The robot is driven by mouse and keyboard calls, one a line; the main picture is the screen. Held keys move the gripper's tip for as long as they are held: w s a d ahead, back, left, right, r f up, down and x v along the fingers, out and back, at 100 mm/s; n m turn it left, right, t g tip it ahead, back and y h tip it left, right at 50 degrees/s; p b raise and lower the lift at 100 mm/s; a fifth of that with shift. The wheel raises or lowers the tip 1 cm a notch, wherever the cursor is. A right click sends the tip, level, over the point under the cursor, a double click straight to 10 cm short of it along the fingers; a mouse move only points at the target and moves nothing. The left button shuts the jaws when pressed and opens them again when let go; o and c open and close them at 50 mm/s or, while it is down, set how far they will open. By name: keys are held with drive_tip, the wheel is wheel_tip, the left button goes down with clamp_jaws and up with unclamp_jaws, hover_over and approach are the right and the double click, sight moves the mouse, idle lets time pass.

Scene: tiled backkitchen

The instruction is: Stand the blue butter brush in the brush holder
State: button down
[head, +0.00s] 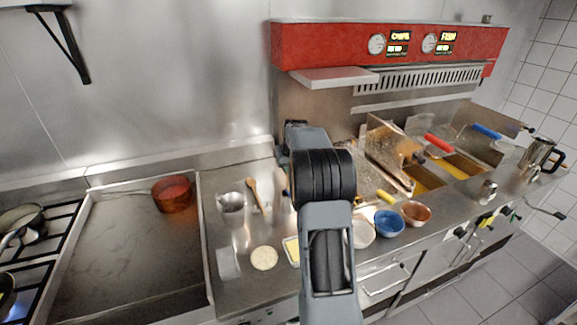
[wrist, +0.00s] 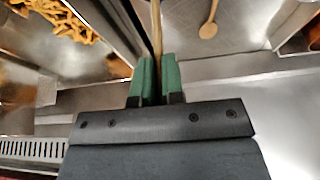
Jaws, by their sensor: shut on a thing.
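In the wrist view my gripper (wrist: 156,78) has its green fingers closed on a thin tan handle (wrist: 156,28), which I take to be the butter brush. The handle runs up out of the picture; no blue part or bristles show there. In the head view my own arm hides the gripper and most of what it holds. A grey metal cup (head: 231,206) stands upright on the counter left of my arm; I cannot tell whether it is the brush holder. No other clear holder shows.
A wooden spoon (head: 254,193) lies beside the cup. A copper pot (head: 172,194) stands on the griddle at left. A pale round disc (head: 264,258) lies on the counter. A blue bowl (head: 389,223) and a copper bowl (head: 416,213) stand right of my arm, before the fryer baskets.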

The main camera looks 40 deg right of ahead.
drive_tip(key=shift+f, duration=0.2)
drive_tip(key=c, duration=1.1)
unclamp_jaws()
drive_tip(key=shift+c, duration=0.2)
drive_tip(key=shift+r, duration=0.1)
drive_tip(key=b+v, duration=0.2)
drive_tip(key=v, duration=1.1)
drive_tip(key=shift+s+r, duration=0.2)
drive_tip(key=shift+r, duration=0.1)
drive_tip(key=shift+a, duration=0.1)
